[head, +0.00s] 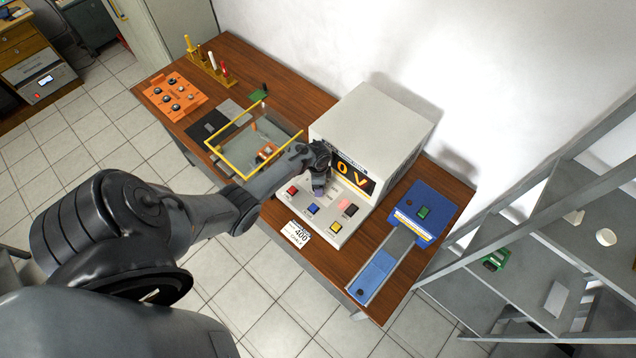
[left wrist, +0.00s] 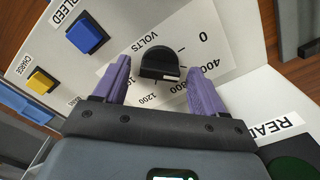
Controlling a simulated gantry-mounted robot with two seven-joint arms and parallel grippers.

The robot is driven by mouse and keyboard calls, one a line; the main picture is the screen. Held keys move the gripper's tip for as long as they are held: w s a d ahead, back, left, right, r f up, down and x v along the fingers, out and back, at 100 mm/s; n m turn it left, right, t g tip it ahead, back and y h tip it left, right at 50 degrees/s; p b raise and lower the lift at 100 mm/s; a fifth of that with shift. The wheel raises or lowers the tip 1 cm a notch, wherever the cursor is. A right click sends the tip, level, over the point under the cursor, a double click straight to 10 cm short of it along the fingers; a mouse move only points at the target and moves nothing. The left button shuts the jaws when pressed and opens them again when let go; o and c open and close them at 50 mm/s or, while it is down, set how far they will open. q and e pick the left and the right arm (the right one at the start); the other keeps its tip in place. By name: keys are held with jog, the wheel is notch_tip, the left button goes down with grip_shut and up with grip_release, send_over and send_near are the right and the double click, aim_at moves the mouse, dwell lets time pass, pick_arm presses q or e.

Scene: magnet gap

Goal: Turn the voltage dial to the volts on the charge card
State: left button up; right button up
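The charge card (head: 297,234) lies at the table's front edge beside the console and reads 400. The console display (head: 352,178) shows "0 V", partly covered by my left arm. In the left wrist view, the black voltage dial (left wrist: 160,62) sits on a white VOLTS scale with marks including 0, 400, 800 and 1200. Where its pointer stands is hard to tell. My left gripper (head: 319,184) is over the console panel. Its purple fingers (left wrist: 158,72) are open, one on each side of the dial, with visible gaps. My right gripper is not in view.
A blue unit with a track (head: 425,205) is at right, and grey shelving (head: 560,200) beyond.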

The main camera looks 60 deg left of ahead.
pick_arm(q)
jog(key=shift+r, duration=0.15)
jog(key=shift+r, duration=0.25)
notch_tip(320, 180, up, 10)
jog(key=p, duration=0.2)
dwell(0.6)
